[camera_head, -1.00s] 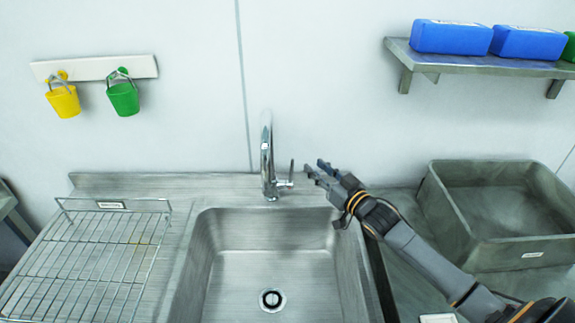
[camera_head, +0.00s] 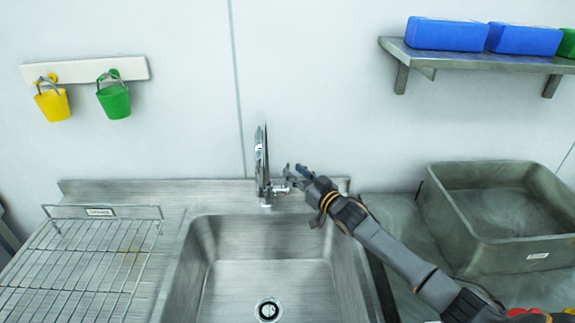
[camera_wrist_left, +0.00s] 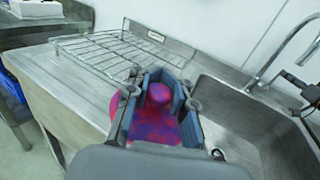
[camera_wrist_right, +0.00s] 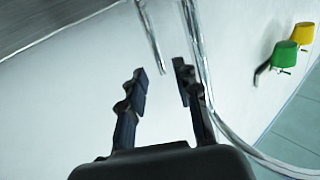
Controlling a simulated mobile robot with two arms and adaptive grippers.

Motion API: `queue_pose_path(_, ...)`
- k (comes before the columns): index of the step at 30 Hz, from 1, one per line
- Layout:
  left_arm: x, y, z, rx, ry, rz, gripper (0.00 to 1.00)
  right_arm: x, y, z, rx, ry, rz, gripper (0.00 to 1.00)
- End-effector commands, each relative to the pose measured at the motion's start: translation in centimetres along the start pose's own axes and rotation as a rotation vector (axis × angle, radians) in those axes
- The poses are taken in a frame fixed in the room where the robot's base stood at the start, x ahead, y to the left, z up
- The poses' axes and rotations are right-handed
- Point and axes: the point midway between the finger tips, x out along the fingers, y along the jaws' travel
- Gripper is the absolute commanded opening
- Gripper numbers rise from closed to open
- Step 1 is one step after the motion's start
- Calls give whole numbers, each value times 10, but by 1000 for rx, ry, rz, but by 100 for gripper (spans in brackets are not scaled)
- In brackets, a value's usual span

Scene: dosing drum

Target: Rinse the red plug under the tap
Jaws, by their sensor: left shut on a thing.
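The plug (camera_wrist_left: 160,122), pinkish red with purple-blue blotches, is between the fingers of my left gripper (camera_wrist_left: 158,98), which is shut on it. In the left wrist view it is beside the sink, near the drying rack; the left gripper is outside the head view. The chrome tap (camera_head: 262,165) stands behind the sink (camera_head: 265,262), with its lever on the right; no water shows. My right gripper (camera_head: 290,175) is right at the lever, its fingers apart. In the right wrist view its open fingers (camera_wrist_right: 160,85) have chrome tap parts beyond and between them; contact is unclear.
A wire rack (camera_head: 85,265) lies left of the sink. A grey tub (camera_head: 500,215) stands at the right. Yellow (camera_head: 52,104) and green (camera_head: 114,101) plugs hang on the wall at left. A shelf (camera_head: 470,55) with blue boxes is at upper right.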

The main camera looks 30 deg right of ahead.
Motion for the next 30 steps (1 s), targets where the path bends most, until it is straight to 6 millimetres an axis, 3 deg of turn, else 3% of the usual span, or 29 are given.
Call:
queue_pose_path(3, 0, 0, 4, 0, 0, 0, 0, 21, 0, -2, 0, 2, 0, 32)
queue_pose_path(9, 0, 0, 5, 0, 0, 0, 0, 40, -1, -1, 0, 1, 0, 32)
queue_pose_path(20, 0, 0, 5, 0, 0, 0, 0, 44, -1, 0, -1, 0, -1, 32)
queue_pose_path(25, 0, 0, 5, 0, 0, 0, 0, 44, 0, 0, -1, 0, -1, 1)
queue_pose_path(30, 0, 0, 5, 0, 0, 0, 0, 44, 0, 0, -1, 0, -1, 0)
